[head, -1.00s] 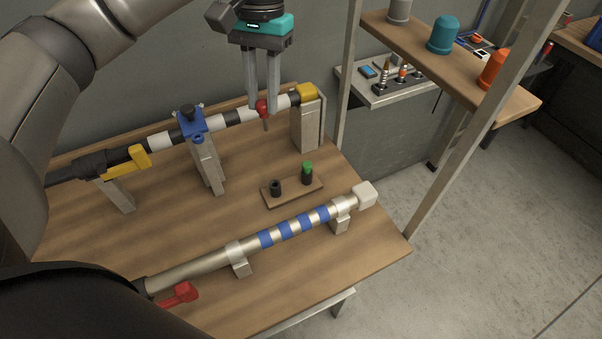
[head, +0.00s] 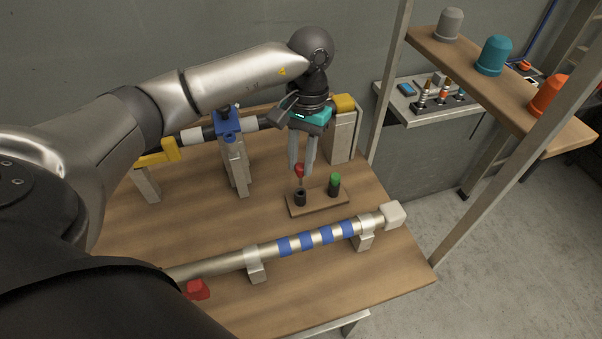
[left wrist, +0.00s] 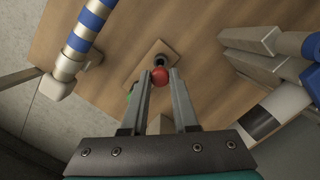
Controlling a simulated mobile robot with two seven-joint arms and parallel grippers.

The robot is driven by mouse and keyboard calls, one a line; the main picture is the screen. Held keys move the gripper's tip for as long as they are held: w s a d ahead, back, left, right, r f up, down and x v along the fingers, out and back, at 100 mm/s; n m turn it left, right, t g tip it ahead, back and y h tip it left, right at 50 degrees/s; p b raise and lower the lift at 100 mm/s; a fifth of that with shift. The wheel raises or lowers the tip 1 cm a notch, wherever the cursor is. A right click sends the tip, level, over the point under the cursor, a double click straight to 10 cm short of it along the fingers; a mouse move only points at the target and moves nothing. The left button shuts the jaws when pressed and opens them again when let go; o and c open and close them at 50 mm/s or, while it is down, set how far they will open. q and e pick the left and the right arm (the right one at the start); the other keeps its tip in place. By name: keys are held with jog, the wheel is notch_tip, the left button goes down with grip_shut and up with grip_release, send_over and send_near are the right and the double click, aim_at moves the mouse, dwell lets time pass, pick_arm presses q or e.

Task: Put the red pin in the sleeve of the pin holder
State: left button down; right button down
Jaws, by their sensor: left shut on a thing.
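The red pin (head: 299,170) is held by its red head between the fingertips of my left gripper (head: 301,172), which is shut on it. Its shaft points down, just above the empty black sleeve (head: 300,198) of the pin holder. The pin holder is a small wooden board (head: 318,208) that also carries a green-topped pin (head: 334,184) in its other sleeve. In the left wrist view the red head (left wrist: 160,75) sits between the fingers, with the dark sleeve (left wrist: 160,58) just beyond it. Whether the tip touches the sleeve, I cannot tell. My right gripper is not in view.
A metal pipe with blue bands (head: 304,240) lies in brackets in front of the holder. A black-and-white pipe with a blue clamp (head: 228,124) runs behind. A shelf (head: 468,65) with coloured caps stands at the right. The table's front right is bare.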

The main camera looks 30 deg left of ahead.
aim_at(301, 176)
pick_arm(q)
notch_tip(301, 176, down, 4)
jog(key=shift+f, duration=0.2)
jog(key=shift+f+b, duration=0.55)
jog(key=shift+b, duration=0.35)
jog(key=c, duration=0.7)
grip_release()
jog(key=shift+r+p, duration=0.4)
jog(key=shift+p, duration=0.15)
jog(key=r, duration=0.4)
jog(key=w+r, duration=0.1)
jog(key=r, duration=0.7)
jog(key=shift+w+r, duration=0.15)
jog(key=shift+w, duration=0.2)
